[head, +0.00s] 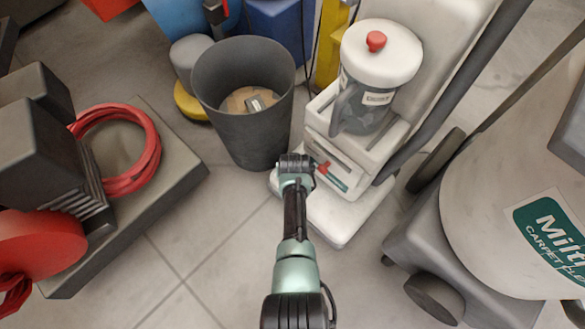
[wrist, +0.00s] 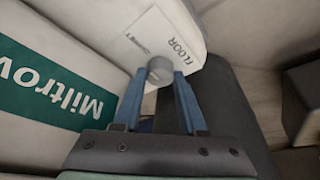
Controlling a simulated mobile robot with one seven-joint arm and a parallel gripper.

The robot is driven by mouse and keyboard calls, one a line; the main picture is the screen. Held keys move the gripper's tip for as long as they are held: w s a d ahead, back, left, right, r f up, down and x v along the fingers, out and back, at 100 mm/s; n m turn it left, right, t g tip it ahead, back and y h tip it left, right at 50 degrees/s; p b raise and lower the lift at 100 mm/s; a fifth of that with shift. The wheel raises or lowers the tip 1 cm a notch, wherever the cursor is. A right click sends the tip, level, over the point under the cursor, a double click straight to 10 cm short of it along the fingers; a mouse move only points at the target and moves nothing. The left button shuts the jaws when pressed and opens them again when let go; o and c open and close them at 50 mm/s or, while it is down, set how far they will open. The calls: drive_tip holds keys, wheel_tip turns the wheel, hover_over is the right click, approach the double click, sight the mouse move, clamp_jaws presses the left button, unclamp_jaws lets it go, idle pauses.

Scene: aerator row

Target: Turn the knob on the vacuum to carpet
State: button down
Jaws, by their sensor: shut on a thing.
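The vacuum (head: 350,170) is a white upright machine in the middle of the head view, with a clear canister and a red cap on top. My gripper (head: 296,168) reaches its front left side, and my gripper hides the knob there. In the wrist view, the grey round knob (wrist: 160,69) sits between the two blue fingertips of my gripper (wrist: 160,78), which is shut on it. A white label (wrist: 165,40) beside the knob reads FLOOR, with smaller, hard-to-read lettering below. I cannot tell where the knob points.
A dark bin (head: 243,110) stands close to the left of my gripper. A large carpet cleaner (head: 490,220) is at the right. A grey platform (head: 165,185) with a red coiled hose (head: 150,150) is at the left. The tiled floor in front is clear.

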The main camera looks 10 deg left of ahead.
drive_tip(key=shift+c, duration=2.3)
unclamp_jaws()
drive_tip(key=p+v, duration=1.1)
drive_tip(key=v, duration=0.2)
drive_tip(key=shift+w, duration=0.1)
